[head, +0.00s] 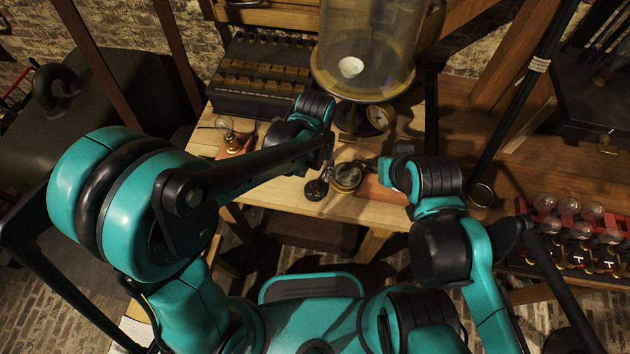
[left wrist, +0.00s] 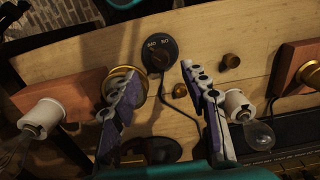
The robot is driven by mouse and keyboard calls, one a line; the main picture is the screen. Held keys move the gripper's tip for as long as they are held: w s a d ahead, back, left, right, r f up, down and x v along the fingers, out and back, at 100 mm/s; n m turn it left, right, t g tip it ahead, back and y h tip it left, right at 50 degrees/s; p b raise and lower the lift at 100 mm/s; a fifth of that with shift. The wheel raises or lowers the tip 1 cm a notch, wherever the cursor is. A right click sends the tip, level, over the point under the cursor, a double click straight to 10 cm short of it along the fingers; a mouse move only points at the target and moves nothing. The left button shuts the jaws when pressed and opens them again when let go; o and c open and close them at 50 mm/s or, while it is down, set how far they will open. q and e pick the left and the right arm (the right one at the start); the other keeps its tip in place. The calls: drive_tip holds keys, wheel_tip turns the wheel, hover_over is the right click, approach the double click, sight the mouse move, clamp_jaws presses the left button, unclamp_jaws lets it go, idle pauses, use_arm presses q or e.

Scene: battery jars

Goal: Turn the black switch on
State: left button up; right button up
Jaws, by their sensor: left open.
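The black switch (head: 317,188) is a small round knob on the light wooden table, near its front edge. In the left wrist view the switch (left wrist: 159,54) shows small white lettering, and a dark cable runs from it. My left gripper (head: 328,152) is just behind the switch in the head view. In the left wrist view its two purple-grey fingers (left wrist: 158,72) are spread apart and empty, with the switch framed between and beyond the tips. My right gripper (head: 380,164) is over the table to the right of the brass dial; its fingers are too small to read.
A round brass dial (head: 348,177) stands right beside the switch. A bulb on a wooden block (head: 235,145) is to the left. A glass jar (head: 366,50) and a dark box with rows of terminals (head: 262,80) stand behind. Red-racked bulbs (head: 570,215) are at far right.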

sight(315, 184)
use_arm(q)
wheel_tip(315, 184, down, 6)
drive_tip(key=shift+f+b, duration=0.25)
drive_tip(key=shift+b, duration=0.85)
drive_tip(key=shift+c, duration=0.3)
clamp_jaws()
